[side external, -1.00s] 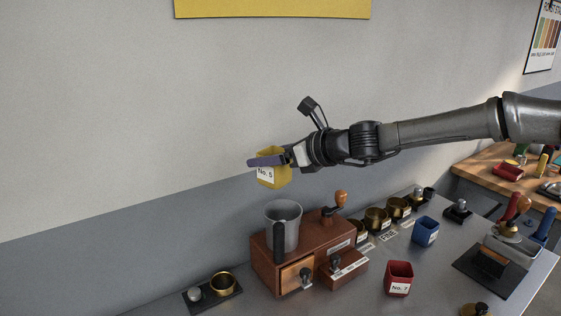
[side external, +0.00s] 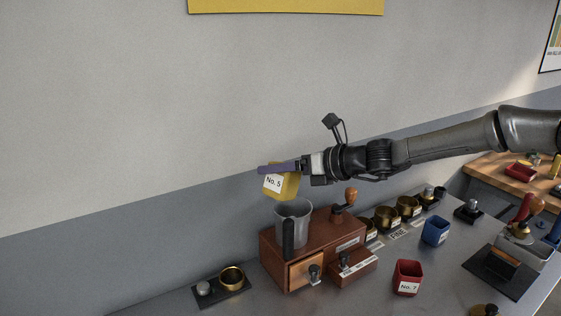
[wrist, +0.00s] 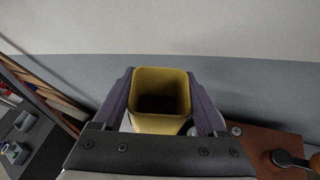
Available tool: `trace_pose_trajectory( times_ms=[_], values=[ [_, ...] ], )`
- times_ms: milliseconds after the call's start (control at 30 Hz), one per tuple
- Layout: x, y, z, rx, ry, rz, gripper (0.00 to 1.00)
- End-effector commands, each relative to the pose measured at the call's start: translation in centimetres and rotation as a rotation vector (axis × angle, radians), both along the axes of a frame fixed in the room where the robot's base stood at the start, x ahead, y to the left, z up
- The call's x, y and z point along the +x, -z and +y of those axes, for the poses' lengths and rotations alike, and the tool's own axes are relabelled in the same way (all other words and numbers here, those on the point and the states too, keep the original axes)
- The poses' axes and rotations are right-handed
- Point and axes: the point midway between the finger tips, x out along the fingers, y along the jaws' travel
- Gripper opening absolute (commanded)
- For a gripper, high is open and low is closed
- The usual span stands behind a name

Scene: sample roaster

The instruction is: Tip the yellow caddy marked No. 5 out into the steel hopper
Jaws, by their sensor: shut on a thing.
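The yellow caddy (side external: 284,185), its white label reading "No. 5", is held in my gripper (side external: 279,168) and tilted a little. In the wrist view the caddy (wrist: 160,122) sits between the two fingers of my gripper (wrist: 160,95), its square mouth facing the camera. Its inside is dark, and I cannot tell what it holds. The steel hopper (side external: 299,213) stands on a brown wooden box, just below the caddy and slightly right. The caddy is close above the hopper's rim; whether they touch I cannot tell.
The wooden box (side external: 325,250) has a knobbed crank (side external: 350,195) at right. A red caddy marked No. 7 (side external: 407,277) and a blue caddy (side external: 435,231) stand on the counter. Several brass cups (side external: 387,217) stand in a row behind. A small tray (side external: 221,287) lies at front left.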

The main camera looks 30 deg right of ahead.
Motion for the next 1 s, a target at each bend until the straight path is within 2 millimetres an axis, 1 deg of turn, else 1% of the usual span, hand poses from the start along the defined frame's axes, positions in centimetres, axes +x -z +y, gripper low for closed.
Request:
trace_pose_trajectory(
  times_ms=[100,167,333,600,867,1000],
  values=[
    [0.1,0.8,-0.2,0.089,0.003,0.033,0.08],
    [0.1,0.9,-0.3,0.183,0.003,0.067,0.08],
    [0.2,1.4,-0.5,0.481,0.004,0.173,0.08],
    [0.4,3.0,-1.1,0.855,0.004,0.307,0.08],
    [0.7,4.3,-1.9,1.189,0.003,0.426,0.08],
    [0.9,4.2,-2.4,1.382,0.002,0.492,0.08]
  ],
)
